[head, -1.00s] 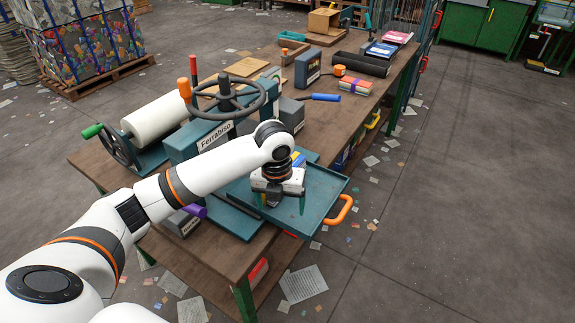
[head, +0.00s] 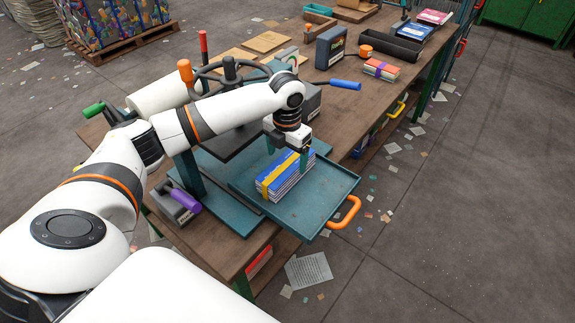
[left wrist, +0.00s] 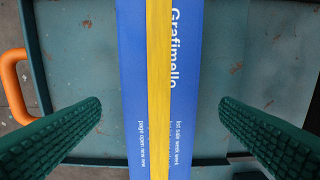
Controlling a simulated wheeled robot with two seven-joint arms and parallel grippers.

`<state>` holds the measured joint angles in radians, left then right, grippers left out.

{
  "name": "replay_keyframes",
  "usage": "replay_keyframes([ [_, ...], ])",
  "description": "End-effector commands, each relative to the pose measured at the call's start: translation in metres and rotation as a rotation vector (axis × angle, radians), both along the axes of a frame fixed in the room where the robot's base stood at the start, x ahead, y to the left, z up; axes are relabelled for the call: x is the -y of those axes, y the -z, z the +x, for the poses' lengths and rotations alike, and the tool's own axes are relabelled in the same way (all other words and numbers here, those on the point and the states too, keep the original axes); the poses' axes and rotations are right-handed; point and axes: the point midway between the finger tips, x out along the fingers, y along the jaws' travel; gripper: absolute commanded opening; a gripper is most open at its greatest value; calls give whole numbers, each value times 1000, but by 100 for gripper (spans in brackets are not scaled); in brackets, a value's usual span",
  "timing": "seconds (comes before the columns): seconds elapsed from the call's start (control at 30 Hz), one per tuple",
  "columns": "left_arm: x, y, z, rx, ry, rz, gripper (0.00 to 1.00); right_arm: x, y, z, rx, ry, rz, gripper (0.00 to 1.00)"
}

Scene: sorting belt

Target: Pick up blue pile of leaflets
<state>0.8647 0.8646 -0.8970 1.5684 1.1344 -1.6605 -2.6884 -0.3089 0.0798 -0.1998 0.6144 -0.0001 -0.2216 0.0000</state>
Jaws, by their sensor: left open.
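The blue pile of leaflets (head: 285,175) lies on a teal tray, with a yellow band around it. In the left wrist view the pile (left wrist: 185,60) fills the middle, its band running lengthwise and white print on its top. My left gripper (head: 291,150) is at the far end of the pile in the head view. In the left wrist view its two green ribbed fingers (left wrist: 160,125) are open, one on each side of the pile, with a gap on both sides. I cannot tell how far the tips are above the tray. My right gripper is not in view.
The teal tray (head: 325,192) has a low rim and an orange handle (head: 344,213) at its right. A press with a handwheel stands behind my arm. A banded stack (head: 381,69) and a dark bin (head: 388,45) lie farther along the bench. The tray's right part is bare.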

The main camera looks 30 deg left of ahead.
Motion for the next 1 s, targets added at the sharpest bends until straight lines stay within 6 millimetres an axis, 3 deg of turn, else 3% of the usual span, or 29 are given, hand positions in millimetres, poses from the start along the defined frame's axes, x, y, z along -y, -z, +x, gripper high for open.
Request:
replay_keyframes([
  [0.2,0,21,-1,-3,-1,-1,85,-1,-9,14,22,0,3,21],
  [0.4,0,49,0,-1,-1,0,85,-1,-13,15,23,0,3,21],
  [0.7,0,55,0,2,0,1,85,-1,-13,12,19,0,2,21],
  [1.0,0,54,0,2,0,0,36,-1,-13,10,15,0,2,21],
])
